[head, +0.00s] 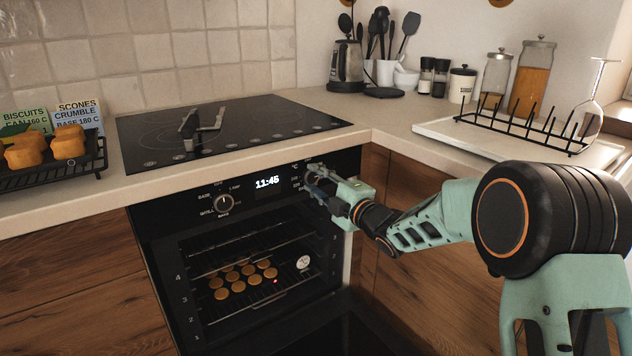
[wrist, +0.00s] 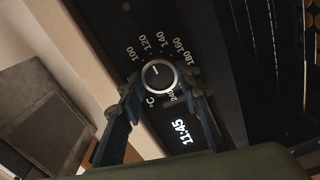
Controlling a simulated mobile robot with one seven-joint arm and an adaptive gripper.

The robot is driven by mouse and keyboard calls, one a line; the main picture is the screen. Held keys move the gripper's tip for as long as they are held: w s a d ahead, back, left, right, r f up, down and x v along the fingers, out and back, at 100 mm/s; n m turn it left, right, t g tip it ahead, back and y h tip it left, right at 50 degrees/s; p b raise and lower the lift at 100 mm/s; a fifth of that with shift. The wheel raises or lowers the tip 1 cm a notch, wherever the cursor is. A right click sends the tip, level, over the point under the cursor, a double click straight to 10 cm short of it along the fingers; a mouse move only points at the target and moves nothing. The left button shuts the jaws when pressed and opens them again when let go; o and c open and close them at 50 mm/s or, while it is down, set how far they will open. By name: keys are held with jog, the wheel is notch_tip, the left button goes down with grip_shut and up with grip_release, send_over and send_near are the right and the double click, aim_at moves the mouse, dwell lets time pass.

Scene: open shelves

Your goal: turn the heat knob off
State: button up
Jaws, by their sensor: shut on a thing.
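The heat knob (wrist: 158,75) is a round dark knob with a pale metal rim on the oven's black control panel. A temperature scale in °C rings it, with numbers such as 100, 120, 140, 160, 180 and 240. A short pale mark on its face points roughly towards the 120 to 140 side. My gripper (head: 319,184) is at the right end of the panel in the head view and mostly hides the knob there. In the wrist view my gripper (wrist: 162,82) has one finger on each side of the knob, shut on it.
The clock (head: 267,182) reads 11:45, with a mode knob (head: 223,203) to its left. Several round biscuits (head: 238,279) lie inside the oven. The hob (head: 250,125) is above. A dish rack (head: 520,130) stands on the right counter, and a cooling rack (head: 98,160) at left.

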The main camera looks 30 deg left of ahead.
jog(key=n, duration=0.4)
jog(key=shift+n, duration=0.3)
jog(key=n, duration=0.4)
jog(key=shift+f+n, duration=0.1)
jog(key=shift+n, duration=0.2)
jog(key=n, duration=0.4)
jog(key=shift+n, duration=0.3)
jog(key=shift+w+n, duration=0.1)
jog(key=shift+n, duration=1.9)
jog(key=o, duration=1.2)
jog(key=shift+c, duration=0.2)
jog(key=shift+d, duration=0.15)
jog(key=v, duration=1.2)
